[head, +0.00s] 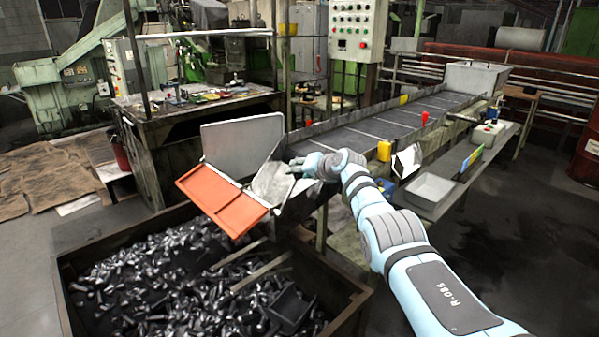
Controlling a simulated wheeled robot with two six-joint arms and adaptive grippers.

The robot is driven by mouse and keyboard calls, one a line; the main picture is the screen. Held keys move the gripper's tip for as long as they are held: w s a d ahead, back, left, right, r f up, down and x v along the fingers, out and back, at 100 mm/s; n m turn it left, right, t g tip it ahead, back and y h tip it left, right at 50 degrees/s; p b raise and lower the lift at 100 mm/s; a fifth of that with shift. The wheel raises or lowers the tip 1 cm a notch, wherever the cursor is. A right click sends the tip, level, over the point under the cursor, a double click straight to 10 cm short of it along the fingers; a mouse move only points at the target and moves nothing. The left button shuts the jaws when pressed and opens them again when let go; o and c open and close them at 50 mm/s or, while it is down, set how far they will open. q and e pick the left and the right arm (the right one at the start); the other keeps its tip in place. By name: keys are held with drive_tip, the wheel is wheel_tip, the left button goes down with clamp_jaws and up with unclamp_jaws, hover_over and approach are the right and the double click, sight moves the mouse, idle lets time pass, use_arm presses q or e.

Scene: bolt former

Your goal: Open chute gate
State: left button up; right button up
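An orange-red panel (222,198), which looks like the chute gate, slants at the low end of the conveyor chute, above the bin. A grey metal plate (242,146) stands upright behind it, and a smaller pale plate (271,184) is at its right. My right arm reaches in from the lower right. My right gripper (293,166) is at the chute end, close to the pale plate and to the right of the orange panel. The fingers are small and blend with the metal, so I cannot tell contact or opening. My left gripper is out of view.
A large bin (66,290) full of dark bolts stands below the chute. The conveyor (357,142) runs back to the right, with yellow and red parts along its side. A grey tray (429,191) sits on the side shelf. A workbench (185,108) stands behind.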

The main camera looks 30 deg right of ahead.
idle(0.3)
drive_tip(key=shift+s+d+r, duration=0.1)
drive_tip(key=shift+s+r, duration=0.25)
drive_tip(key=v, duration=1.1)
drive_tip(key=shift+f, duration=0.15)
